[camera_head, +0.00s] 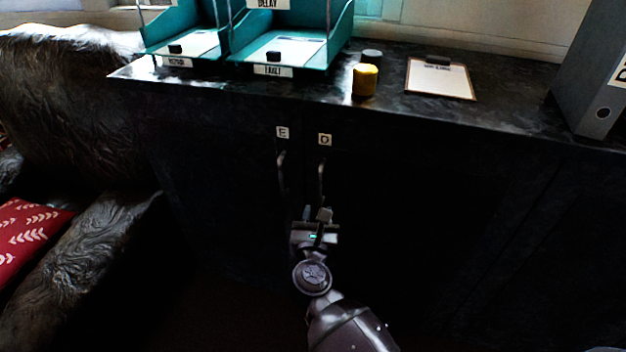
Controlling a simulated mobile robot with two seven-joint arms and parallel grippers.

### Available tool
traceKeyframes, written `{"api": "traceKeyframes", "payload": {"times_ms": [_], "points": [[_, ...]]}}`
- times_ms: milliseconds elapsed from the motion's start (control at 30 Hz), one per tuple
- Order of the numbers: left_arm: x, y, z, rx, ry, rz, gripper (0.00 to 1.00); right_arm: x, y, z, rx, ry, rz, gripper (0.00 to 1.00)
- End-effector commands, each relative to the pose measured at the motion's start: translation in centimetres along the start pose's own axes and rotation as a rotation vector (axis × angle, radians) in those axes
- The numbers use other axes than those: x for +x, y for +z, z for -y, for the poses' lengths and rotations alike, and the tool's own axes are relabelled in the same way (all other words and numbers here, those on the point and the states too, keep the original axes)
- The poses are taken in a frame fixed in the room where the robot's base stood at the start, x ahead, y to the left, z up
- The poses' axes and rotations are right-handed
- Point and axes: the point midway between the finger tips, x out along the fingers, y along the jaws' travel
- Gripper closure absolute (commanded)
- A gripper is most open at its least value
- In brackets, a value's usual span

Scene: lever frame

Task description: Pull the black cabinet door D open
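The black cabinet door D (400,210) appears closed in the head view, with a small white letter tag (325,140) near its top left corner. Its thin vertical metal handle (321,178) hangs below the tag. My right gripper (316,213) is at the lower end of this handle, its two fingers apart. The right finger overlaps the handle's lower end in the picture; I cannot tell whether they touch. My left gripper is not in view.
Door E, with its tag (282,132) and handle (281,172), is just left. On the dark cabinet top (220,85) stand teal trays (190,38), a yellow cylinder (365,80), a clipboard (440,79) and a grey binder (590,80). A dark sofa (90,240) is at left.

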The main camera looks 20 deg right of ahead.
Motion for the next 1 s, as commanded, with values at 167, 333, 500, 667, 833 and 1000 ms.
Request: {"api": "traceKeyframes", "payload": {"times_ms": [167, 333, 500, 667, 833, 1000], "points": [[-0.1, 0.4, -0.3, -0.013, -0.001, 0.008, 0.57, 1.2, 0.0, -0.1, 0.006, 0.003, 0.004, 0.63], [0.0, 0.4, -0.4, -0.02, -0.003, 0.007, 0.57, 3.9, 0.1, -0.1, 0.004, 0.004, 0.005, 0.63], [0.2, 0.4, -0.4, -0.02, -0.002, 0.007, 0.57, 6.8, 0.0, -0.1, 0.003, 0.003, 0.004, 0.63], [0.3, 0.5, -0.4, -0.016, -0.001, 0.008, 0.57, 9.0, 0.0, -0.1, 0.002, 0.004, 0.003, 0.63], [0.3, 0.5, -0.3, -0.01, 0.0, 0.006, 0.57, 10.3, 0.0, -0.1, 0.003, 0.003, 0.003, 0.63], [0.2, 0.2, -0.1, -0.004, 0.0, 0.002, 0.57, 10.8, 0.1, -0.1, 0.004, 0.003, 0.003, 0.63]]}}
